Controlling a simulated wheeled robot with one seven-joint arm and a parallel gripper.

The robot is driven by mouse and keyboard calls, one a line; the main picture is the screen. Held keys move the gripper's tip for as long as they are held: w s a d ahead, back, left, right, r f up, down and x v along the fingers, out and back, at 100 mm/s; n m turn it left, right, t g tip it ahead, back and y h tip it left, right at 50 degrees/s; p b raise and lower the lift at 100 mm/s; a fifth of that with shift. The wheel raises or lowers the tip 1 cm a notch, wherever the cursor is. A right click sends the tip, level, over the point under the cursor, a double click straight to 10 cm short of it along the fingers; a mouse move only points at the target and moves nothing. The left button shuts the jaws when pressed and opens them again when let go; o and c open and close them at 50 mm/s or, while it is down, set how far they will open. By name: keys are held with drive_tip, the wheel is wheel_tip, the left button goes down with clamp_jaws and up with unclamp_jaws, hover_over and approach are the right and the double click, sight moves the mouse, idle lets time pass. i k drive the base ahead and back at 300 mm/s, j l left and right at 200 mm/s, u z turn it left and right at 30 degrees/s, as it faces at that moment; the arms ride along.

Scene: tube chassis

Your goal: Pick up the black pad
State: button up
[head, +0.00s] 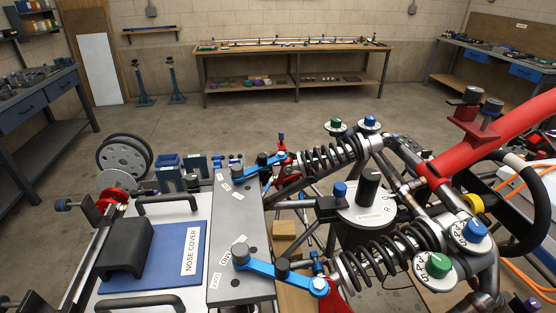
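A black padded-looking piece with a raised, rounded top (124,246) is the likeliest black pad. It lies on the left part of a blue mat (165,275) that carries a white "NOSE COVER" label. The mat is on a pale work surface at the lower left. Nothing is touching the piece from above. My gripper is not in view.
Black bar handles (167,203) stand behind and in front of the mat. A grey labelled plate (238,255) with blue levers (262,263) is to its right. The tube chassis, with springs (395,257) and a red tube (490,140), fills the right side. Open floor lies behind.

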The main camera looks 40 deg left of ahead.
sight(126, 246)
drive_tip(key=u, duration=1.65)
drive_tip(key=z, duration=1.35)
drive_tip(key=u, duration=1.35)
drive_tip(key=j, duration=0.55)
drive_tip(key=i+j, duration=0.15)
drive_tip(key=j, duration=0.25)
drive_tip(key=i+j+z, duration=0.1)
drive_tip(key=j, duration=0.3)
drive_tip(key=i+j+z, duration=0.1)
drive_tip(key=j, duration=0.35)
drive_tip(key=i+j, duration=0.15)
drive_tip(key=j, duration=0.25)
